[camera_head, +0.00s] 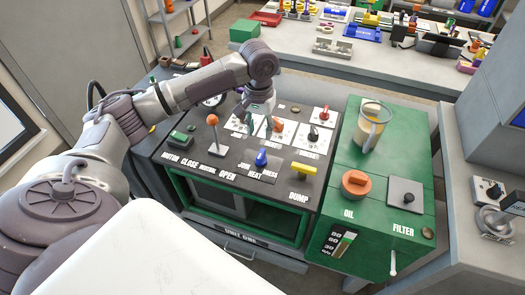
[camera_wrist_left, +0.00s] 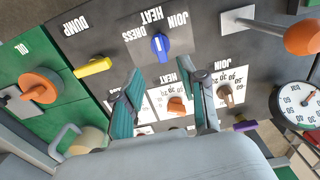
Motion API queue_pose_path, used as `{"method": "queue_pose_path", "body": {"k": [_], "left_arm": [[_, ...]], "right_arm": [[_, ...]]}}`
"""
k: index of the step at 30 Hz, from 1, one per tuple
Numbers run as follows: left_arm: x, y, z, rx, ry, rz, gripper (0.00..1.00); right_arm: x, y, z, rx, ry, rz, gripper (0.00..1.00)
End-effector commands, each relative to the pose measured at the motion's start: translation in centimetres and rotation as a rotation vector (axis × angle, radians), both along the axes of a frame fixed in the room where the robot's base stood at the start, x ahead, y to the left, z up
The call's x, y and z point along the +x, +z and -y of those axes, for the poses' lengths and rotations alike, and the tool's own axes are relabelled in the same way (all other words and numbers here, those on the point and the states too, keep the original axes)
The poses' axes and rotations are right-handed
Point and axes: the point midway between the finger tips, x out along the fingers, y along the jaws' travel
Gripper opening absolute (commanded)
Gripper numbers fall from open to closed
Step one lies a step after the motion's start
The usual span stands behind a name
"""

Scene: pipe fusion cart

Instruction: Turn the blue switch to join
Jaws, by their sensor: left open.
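The blue switch (camera_head: 261,158) stands on the dark control panel among the labels JOIN, HEAT and DRESS. It also shows in the left wrist view (camera_wrist_left: 160,47), where the labels appear upside down. I cannot tell for sure which label it points to. My left gripper (camera_wrist_left: 168,78) is open and empty, with its two greenish fingers spread apart. In the head view it hangs over the back of the panel, behind the blue switch and apart from it. Its fingertips are partly hidden there among the knobs. My right gripper is not in view.
An orange knob (camera_wrist_left: 176,104) and a brown knob (camera_wrist_left: 225,93) lie near my fingers.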

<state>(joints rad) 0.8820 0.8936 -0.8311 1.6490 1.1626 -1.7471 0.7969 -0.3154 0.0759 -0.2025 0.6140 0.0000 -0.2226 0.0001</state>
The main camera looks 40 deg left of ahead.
Motion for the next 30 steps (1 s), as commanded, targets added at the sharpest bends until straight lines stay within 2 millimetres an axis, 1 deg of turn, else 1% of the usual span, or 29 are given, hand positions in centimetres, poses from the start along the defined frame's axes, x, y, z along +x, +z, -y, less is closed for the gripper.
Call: {"method": "queue_pose_path", "body": {"k": [1, 3, 6, 8, 12, 15, 21, 27, 28, 30], "left_arm": [[-0.1, -1.2, -0.1, 0.001, 0.001, -0.006, 0.42], [-0.1, -2.7, 0.0, 0.001, 0.0, -0.005, 0.42], [-0.1, -4.9, 0.0, 0.001, -0.001, -0.004, 0.42], [-0.1, -6.1, 0.0, 0.001, -0.001, -0.004, 0.42], [-0.1, -8.3, 0.1, 0.001, -0.001, -0.002, 0.42], [0.0, -9.4, 0.0, 0.001, -0.002, -0.001, 0.42], [0.0, -10.3, 0.0, 0.001, -0.003, 0.002, 0.42], [0.0, -10.3, 0.0, 0.001, -0.003, 0.002, 0.42], [0.0, -10.3, 0.0, 0.001, -0.003, 0.002, 0.4], [0.0, -10.3, 0.0, 0.001, -0.003, 0.002, 0.28]], "right_arm": [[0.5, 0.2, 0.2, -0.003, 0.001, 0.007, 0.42], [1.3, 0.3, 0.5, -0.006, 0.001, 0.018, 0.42], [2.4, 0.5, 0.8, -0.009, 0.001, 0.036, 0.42], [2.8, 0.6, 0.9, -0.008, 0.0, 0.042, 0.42], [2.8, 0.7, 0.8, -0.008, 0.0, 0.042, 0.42], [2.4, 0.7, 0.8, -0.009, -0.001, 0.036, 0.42], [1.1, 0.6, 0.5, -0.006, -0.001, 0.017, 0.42], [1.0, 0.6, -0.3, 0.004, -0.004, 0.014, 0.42], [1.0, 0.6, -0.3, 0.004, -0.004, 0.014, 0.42], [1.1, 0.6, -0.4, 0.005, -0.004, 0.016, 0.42]]}}
